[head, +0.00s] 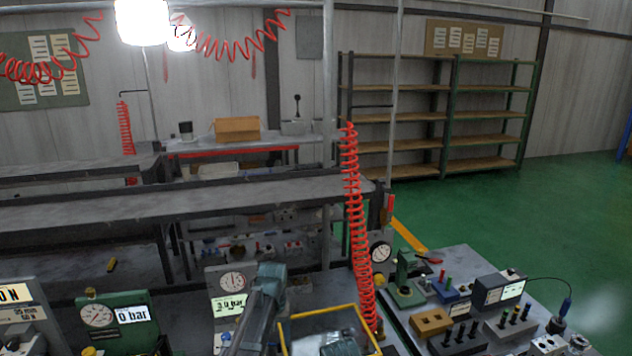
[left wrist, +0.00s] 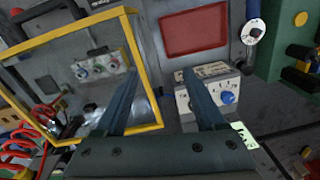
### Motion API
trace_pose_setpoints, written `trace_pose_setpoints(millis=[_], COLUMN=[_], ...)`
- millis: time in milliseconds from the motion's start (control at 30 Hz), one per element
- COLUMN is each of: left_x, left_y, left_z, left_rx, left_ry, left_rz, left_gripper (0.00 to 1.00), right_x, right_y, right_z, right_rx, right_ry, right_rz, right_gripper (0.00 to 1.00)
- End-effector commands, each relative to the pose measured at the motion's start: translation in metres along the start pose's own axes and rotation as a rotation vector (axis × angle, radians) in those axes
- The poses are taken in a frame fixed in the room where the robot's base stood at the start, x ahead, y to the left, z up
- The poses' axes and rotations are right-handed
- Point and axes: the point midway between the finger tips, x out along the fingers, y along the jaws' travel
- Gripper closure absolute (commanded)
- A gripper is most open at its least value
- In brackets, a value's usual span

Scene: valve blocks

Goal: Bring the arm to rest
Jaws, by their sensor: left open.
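My left gripper (head: 268,280) comes up from the bottom edge in the head view, left of a yellow-framed clear panel (head: 362,325) and in front of a gauge panel (head: 232,281). In the left wrist view, the two dark fingers of my left gripper (left wrist: 160,88) stand well apart with nothing between them. The yellow frame (left wrist: 133,45) shows just left of them, overlapped by the left finger; I cannot tell whether they touch. A grey box with a blue knob (left wrist: 228,97) lies beyond the right finger. My right gripper is not in view.
A green gauge unit (head: 97,316) stands at the lower left. A red coiled hose (head: 352,190) hangs near the yellow frame. A side bench (head: 455,262) at right carries blocks and a display box (head: 498,291). Green floor (head: 520,215) behind it is clear.

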Motion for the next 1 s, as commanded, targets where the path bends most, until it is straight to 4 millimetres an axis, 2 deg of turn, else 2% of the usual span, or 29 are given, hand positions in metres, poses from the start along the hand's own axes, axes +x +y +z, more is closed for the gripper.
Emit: trace_pose_setpoints(millis=[33, 100, 200, 300, 400, 567, 1000], left_x=[0.015, 0.024, 0.035, 0.043, 0.048, 0.050, 0.050], left_y=[0.012, 0.023, 0.033, 0.037, 0.038, 0.039, 0.040], left_z=[0.053, 0.099, 0.155, 0.198, 0.226, 0.242, 0.241], left_rx=[0.068, 0.154, 0.264, 0.354, 0.414, 0.456, 0.457], left_ry=[-0.002, -0.005, -0.007, -0.010, -0.011, -0.013, -0.013], left_rz=[-0.009, -0.023, -0.040, -0.054, -0.065, -0.072, -0.071], left_gripper=[0.29, 0.29, 0.29, 0.29, 0.29, 0.29, 0.29], right_x=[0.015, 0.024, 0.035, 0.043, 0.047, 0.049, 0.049], right_y=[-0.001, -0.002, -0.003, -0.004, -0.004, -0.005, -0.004], right_z=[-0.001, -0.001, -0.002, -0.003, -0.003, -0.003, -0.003], right_rx=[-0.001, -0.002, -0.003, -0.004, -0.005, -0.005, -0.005], right_ry=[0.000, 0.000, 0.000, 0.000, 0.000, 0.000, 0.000], right_rz=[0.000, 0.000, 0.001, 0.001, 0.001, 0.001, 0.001], right_gripper=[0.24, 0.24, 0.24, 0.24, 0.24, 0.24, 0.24])
